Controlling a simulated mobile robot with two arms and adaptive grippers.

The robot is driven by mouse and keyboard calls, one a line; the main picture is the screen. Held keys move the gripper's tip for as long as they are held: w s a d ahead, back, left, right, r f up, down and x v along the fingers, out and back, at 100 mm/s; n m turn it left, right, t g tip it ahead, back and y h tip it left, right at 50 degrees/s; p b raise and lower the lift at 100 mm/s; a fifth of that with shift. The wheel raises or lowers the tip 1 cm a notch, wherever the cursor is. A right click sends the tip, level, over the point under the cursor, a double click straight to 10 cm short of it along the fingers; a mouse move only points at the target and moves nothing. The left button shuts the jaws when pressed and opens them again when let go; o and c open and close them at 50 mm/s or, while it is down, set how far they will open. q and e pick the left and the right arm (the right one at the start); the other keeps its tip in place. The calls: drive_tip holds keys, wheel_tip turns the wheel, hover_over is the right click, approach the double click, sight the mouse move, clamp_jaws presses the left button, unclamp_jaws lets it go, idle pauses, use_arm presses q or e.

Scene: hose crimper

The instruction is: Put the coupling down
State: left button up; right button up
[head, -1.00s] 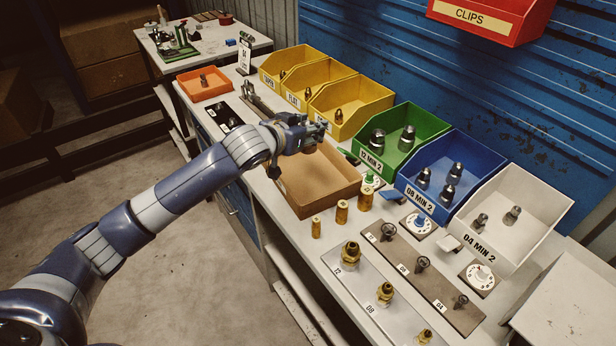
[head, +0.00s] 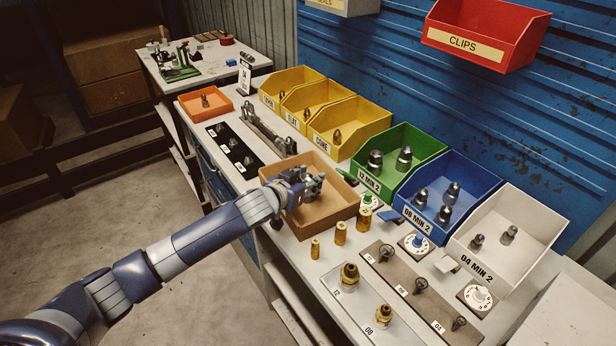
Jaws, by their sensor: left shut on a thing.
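My left gripper (head: 304,186) is over the brown cardboard tray (head: 335,211), low and close to its inside. It is shut on a coupling, which is mostly hidden by the fingers, so I cannot tell whether it touches the tray floor. Other metal couplings stand in the green bin (head: 408,145), the blue bin (head: 462,180) and the white bin (head: 530,225). My right gripper is not in view.
Brass cylinders (head: 340,233) stand right of the tray. A plate with brass fittings (head: 349,276) and a brown pin board (head: 408,284) lie nearer. Yellow bins (head: 350,127) line the back. An orange tray (head: 206,103) and black strip (head: 235,149) lie left.

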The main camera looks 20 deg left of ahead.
use_arm(q)
drive_tip(key=shift+f, duration=0.15)
drive_tip(key=o, duration=1.3)
